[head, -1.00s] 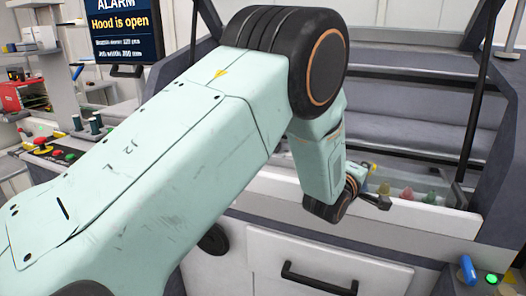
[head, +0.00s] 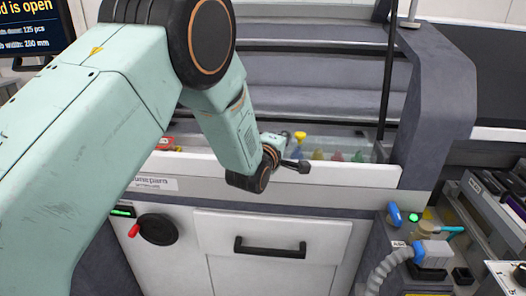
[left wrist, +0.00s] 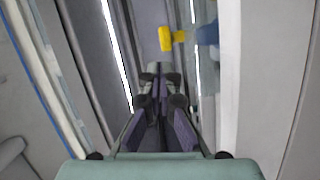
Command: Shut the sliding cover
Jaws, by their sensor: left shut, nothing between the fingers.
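The machine's opening stands uncovered behind a white front wall (head: 345,174), with grey stepped panels (head: 310,70) rising behind it. I cannot tell which panel is the sliding cover. A screen (head: 30,28) at the upper left partly shows the words "is open". My left gripper (head: 303,166) is shut and empty at the inner side of the white front wall, pointing right. In the left wrist view its dark fingers (left wrist: 160,92) are together, with a yellow piece (left wrist: 165,38) beyond them. My right gripper is not in view.
Small coloured pieces (head: 337,157) stand in the opening, close to my left gripper. A black strut (head: 388,85) rises on the right. A drawer front with a black handle (head: 270,248) is below. A grey hose (head: 388,268) and a side unit are at lower right.

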